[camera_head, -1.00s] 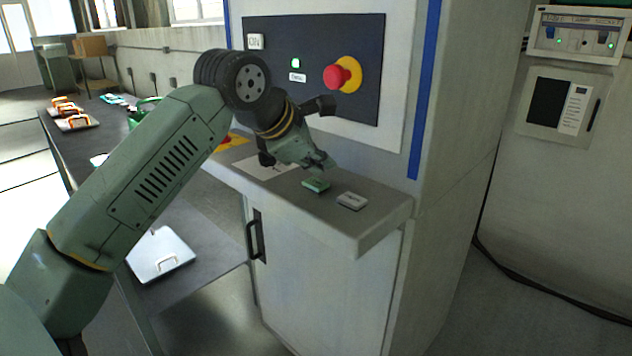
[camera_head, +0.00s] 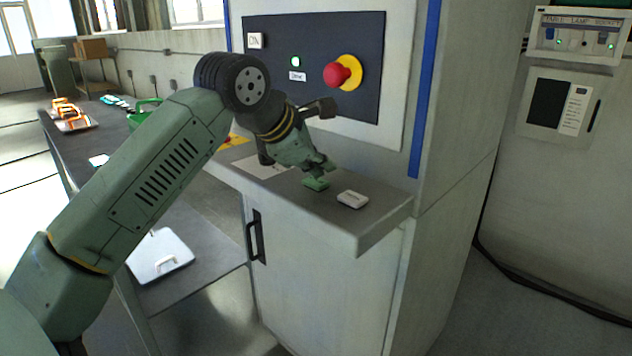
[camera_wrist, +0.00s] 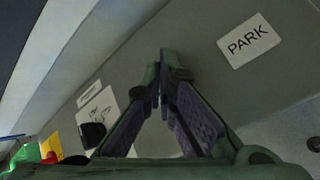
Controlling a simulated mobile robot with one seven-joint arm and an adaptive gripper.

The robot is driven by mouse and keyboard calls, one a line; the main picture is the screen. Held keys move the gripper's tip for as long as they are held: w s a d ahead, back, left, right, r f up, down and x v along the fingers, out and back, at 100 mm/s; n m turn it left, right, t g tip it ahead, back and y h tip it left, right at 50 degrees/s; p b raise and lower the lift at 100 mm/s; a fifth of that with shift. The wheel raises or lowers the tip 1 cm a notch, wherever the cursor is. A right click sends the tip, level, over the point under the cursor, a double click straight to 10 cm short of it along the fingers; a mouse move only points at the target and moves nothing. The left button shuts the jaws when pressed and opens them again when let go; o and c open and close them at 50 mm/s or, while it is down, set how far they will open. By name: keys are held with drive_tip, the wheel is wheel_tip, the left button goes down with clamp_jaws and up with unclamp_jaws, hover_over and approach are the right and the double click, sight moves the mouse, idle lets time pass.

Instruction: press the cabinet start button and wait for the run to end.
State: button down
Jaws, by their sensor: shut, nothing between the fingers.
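The start button, a green block (camera_head: 316,185), sits on the sloping ledge (camera_head: 375,222) of the cabinet (camera_head: 325,285). My gripper (camera_head: 322,171) is shut and empty. Its fingertips are right over the green button and cover its back edge; I cannot tell for sure whether they touch it. A small green lamp (camera_head: 295,61) is lit on the dark upper panel (camera_head: 315,30).
A white PARK key (camera_head: 352,199) lies just right of the green button; it also shows in the wrist view (camera_wrist: 249,40). A red mushroom button (camera_head: 338,75) on a yellow base stands out above. A bench (camera_head: 205,235) with a white lidded tray (camera_head: 160,257) is at left.

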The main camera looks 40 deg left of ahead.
sight(319, 182)
drive_tip(key=shift+f+b, duration=0.4)
idle(0.4)
drive_tip(key=shift+r, duration=0.1)
drive_tip(key=shift+r+p, duration=0.5)
drive_tip(key=shift+r, duration=0.25)
drive_tip(key=shift+r+p, duration=1.7)
drive_tip(key=shift+r, duration=0.8)
